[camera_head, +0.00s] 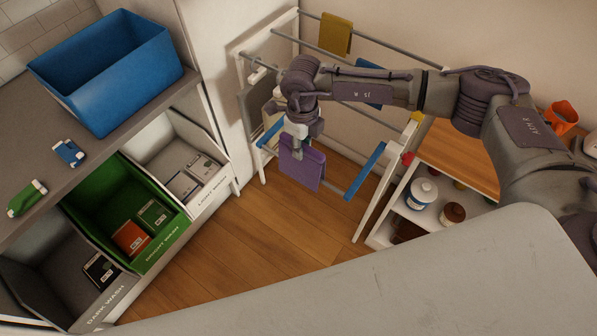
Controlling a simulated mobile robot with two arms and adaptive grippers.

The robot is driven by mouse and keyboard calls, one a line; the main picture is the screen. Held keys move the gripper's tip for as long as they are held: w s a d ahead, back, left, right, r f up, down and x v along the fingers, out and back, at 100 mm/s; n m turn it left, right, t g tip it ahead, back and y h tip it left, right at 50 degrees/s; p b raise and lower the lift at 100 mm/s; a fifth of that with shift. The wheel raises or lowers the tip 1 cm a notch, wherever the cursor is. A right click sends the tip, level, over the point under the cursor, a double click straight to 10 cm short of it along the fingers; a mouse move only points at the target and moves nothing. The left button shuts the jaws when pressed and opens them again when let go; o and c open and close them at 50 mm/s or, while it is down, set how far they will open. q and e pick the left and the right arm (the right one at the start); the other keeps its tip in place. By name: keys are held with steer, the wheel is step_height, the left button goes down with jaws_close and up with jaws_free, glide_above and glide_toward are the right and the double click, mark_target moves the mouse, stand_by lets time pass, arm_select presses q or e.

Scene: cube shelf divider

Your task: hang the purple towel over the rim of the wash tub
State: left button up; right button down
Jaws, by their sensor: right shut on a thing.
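The purple towel (305,170) hangs at the lower front bar of the drying rack in the middle of the head view. My right gripper (299,148) reaches down from above and is shut on the purple towel near its top edge. Whether the towel still rests on the bar is hard to tell. The blue wash tub (90,95) stands on the grey counter at the upper left, open at the top, well left of the gripper. Its near rim is bare. My left gripper is not in view.
The drying rack (375,172) also carries a yellow towel (335,35) and a blue one (369,88). Labelled bins (150,240) sit below the counter (35,158). Small bottles lie on the counter. A shelf (450,152) with jars stands right; floor between is clear.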

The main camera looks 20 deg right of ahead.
steer(key=shift+r+p, duration=1.6)
steer(key=shift+r, duration=1.7)
steer(key=shift+s+d+n+b, duration=0.15)
steer(key=shift+s+n+b, duration=0.3)
steer(key=shift+n, duration=0.65)
steer(key=s+d+r+n+b, duration=0.1)
steer(key=s+n, duration=0.5)
steer(key=n, duration=0.7)
steer(key=s+d+r+n+b, duration=0.1)
steer(key=s+n+b, duration=0.4)
steer(key=n, duration=0.8)
steer(key=shift+s+d+b, duration=0.35)
steer(key=shift+s+d, duration=0.55)
steer(key=shift+s, duration=0.1)
steer(key=shift+w+r, duration=0.1)
steer(key=shift+r, duration=0.05)
